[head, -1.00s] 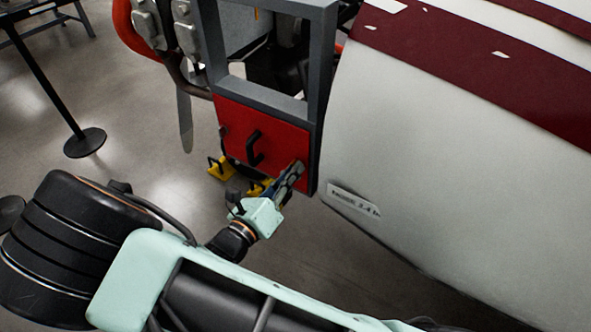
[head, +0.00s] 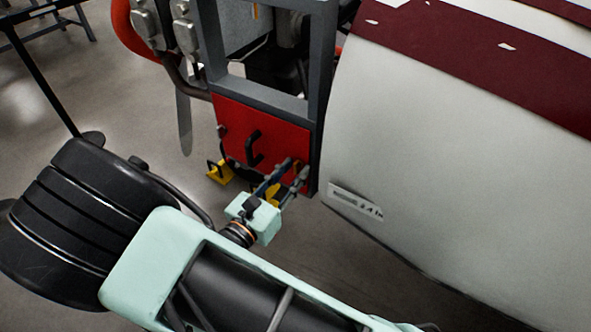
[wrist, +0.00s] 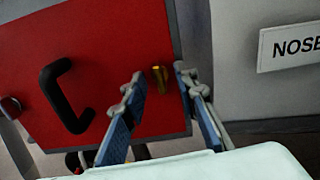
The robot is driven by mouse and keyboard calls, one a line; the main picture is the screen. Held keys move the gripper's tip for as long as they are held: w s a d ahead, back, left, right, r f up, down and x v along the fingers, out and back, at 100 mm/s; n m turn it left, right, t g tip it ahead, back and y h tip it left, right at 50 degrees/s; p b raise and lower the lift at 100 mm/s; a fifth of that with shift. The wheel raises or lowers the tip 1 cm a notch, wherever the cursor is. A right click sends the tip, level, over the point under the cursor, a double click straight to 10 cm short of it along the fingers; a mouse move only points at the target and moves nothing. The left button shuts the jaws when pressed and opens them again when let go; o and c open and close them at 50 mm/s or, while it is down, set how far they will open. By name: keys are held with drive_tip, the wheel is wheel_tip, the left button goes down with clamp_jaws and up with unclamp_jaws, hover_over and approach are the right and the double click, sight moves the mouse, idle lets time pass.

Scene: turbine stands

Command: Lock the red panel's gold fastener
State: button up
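The red panel (head: 236,124) is set in a dark grey frame and has a black handle (head: 253,148). It also fills the left of the wrist view (wrist: 95,50). The gold fastener (wrist: 160,78) is on the panel's right side in the wrist view, between my two fingertips as seen from there. My gripper (head: 296,168) is open, its fingers pointing at the panel's lower right area. In the wrist view (wrist: 160,82) the blue-padded fingers stand apart with nothing between the pads. I cannot tell how far the tips are from the panel. In the head view the fingers hide most of the fastener.
A white curved body (head: 430,150) with a dark red band stands right of the panel and carries a label plate (head: 355,200). Yellow pieces (head: 220,174) sit below the panel. A dark knob (wrist: 10,106) is at the panel's left edge. Grey floor shows at left.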

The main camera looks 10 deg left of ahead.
drive_tip(key=shift+o, duration=0.9)
drive_tip(key=shift+p+v, duration=0.4)
drive_tip(key=shift+v, duration=2.1)
drive_tip(key=shift+s+a, duration=0.1)
